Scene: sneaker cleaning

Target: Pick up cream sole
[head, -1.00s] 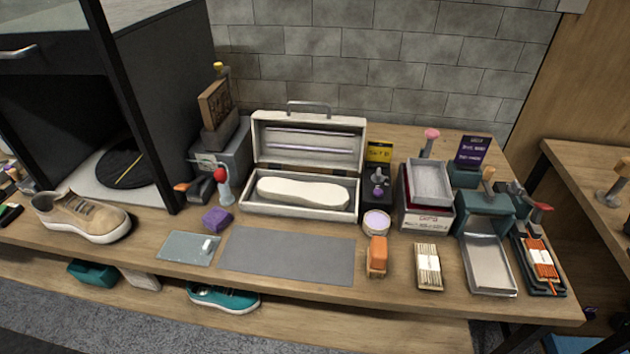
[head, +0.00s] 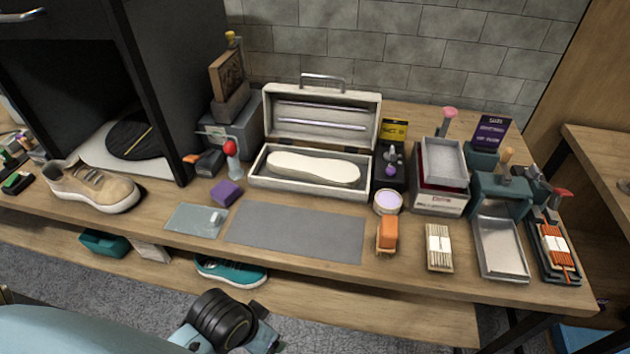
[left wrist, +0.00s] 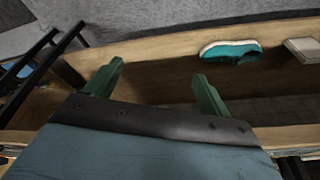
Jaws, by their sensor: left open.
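The cream sole (head: 313,168) lies flat inside an open white metal case (head: 310,188) at the back middle of the bench, with the case lid raised behind it. In the left wrist view my left gripper (left wrist: 155,80) is open and empty, with its two green fingers apart in front of the lower shelf. In the head view my left arm comes in at the bottom left, well in front of and below the case; its fingers are mostly cut off there. The sole does not show in the left wrist view. My right gripper is not in view.
A grey mat (head: 296,232) lies in front of the case. A purple block (head: 226,193) and a red-topped bottle (head: 232,158) stand left of it. A white jar (head: 388,202) and orange brush (head: 387,234) are right. A tan sneaker (head: 92,187) sits far left.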

